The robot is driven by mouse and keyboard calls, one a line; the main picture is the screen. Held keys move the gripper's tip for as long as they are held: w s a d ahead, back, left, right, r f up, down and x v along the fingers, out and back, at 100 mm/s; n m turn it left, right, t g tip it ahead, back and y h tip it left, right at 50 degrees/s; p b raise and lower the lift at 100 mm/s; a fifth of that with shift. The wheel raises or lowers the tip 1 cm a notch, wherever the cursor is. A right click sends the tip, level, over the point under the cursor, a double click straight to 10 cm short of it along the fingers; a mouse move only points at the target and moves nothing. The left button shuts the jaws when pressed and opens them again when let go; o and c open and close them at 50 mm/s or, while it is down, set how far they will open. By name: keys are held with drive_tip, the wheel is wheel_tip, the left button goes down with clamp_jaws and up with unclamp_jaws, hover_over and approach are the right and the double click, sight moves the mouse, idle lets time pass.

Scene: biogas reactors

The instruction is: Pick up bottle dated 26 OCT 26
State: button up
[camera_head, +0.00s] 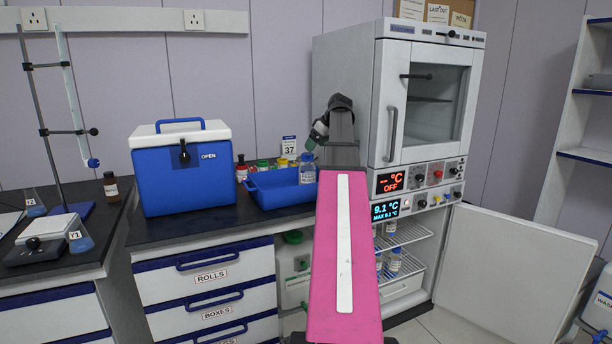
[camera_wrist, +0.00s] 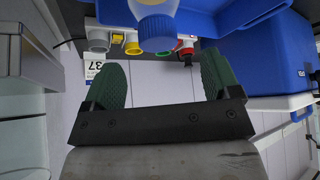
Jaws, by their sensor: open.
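A clear bottle with a blue cap (camera_head: 307,168) stands upright at the right end of the blue tray on the counter. Its date cannot be read. In the wrist view, which is upside down, its blue cap (camera_wrist: 157,33) shows at the top, in line with the gap between my fingers and beyond their tips. My gripper (camera_wrist: 161,72) is open and empty, with green finger pads. In the head view my gripper (camera_head: 317,134) is just above the bottle. More bottles stand in the open fridge, an upper one (camera_head: 391,228) and a lower one (camera_head: 395,259), partly hidden by my arm.
The blue tray (camera_head: 272,190) sits beside a blue cool box (camera_head: 182,170). Several small colored-cap bottles stand behind the tray. A white oven (camera_head: 345,85) rises close to the right of my gripper. The fridge door (camera_head: 505,285) stands open at right.

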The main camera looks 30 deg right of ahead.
sight(308, 154)
drive_tip(key=shift+w+x, duration=0.15)
drive_tip(key=shift+x, duration=1.65)
drive_tip(key=shift+w+x, duration=0.15)
drive_tip(key=shift+x, duration=1.6)
drive_tip(key=shift+r, duration=0.15)
clamp_jaws()
drive_tip(key=shift+r, duration=0.1)
